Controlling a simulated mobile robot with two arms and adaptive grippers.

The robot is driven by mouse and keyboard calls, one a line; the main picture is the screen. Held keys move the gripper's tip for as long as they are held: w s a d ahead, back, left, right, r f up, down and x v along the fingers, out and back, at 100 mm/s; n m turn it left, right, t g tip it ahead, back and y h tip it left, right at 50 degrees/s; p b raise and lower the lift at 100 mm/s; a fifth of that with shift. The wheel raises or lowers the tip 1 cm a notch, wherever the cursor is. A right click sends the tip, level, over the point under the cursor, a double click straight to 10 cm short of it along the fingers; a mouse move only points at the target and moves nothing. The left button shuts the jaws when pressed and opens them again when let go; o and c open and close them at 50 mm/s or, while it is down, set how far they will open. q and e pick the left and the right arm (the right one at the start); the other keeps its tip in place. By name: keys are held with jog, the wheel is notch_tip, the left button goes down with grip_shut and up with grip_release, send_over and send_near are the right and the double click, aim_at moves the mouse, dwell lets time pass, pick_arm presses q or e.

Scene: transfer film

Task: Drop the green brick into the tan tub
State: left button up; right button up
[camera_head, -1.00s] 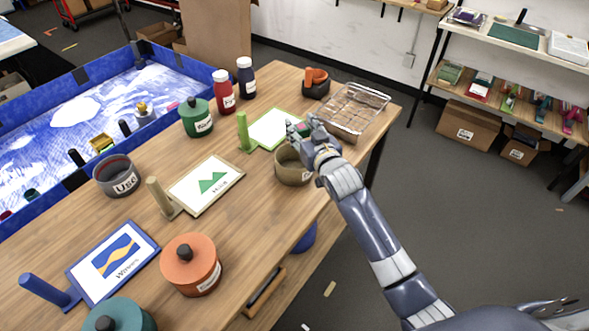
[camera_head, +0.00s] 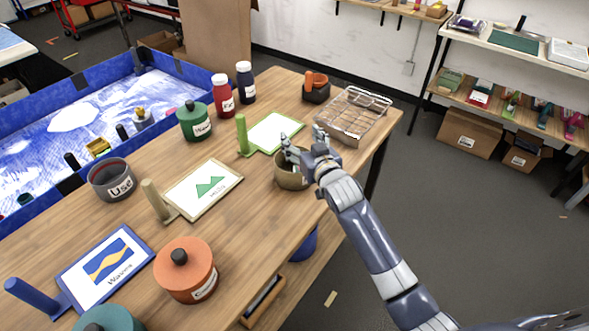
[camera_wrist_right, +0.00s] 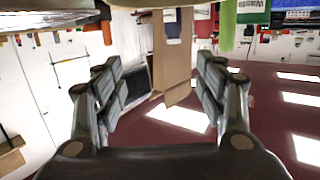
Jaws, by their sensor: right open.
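The tan tub (camera_head: 291,180) stands on the wooden table near its right edge, in the head view. My right gripper (camera_head: 303,143) is just above the tub's rim, and its hand and fingers cover part of the opening. Its fingers are spread, and in the right wrist view the gripper (camera_wrist_right: 160,95) shows nothing between them. I do not see the green brick in either current view; the tub's inside is mostly hidden. My left gripper is not in view.
A wire basket (camera_head: 352,116) and a green-framed card (camera_head: 272,132) with a green post are close behind the tub. A lidded orange pot (camera_head: 186,270), a green pot (camera_head: 194,122), a grey pot (camera_head: 113,180) and a framed card (camera_head: 204,190) stand on the table (camera_head: 240,228).

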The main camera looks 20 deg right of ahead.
jog(key=s+d+r, duration=0.1)
jog(key=s, duration=1.1)
jog(key=shift+r, duration=0.4)
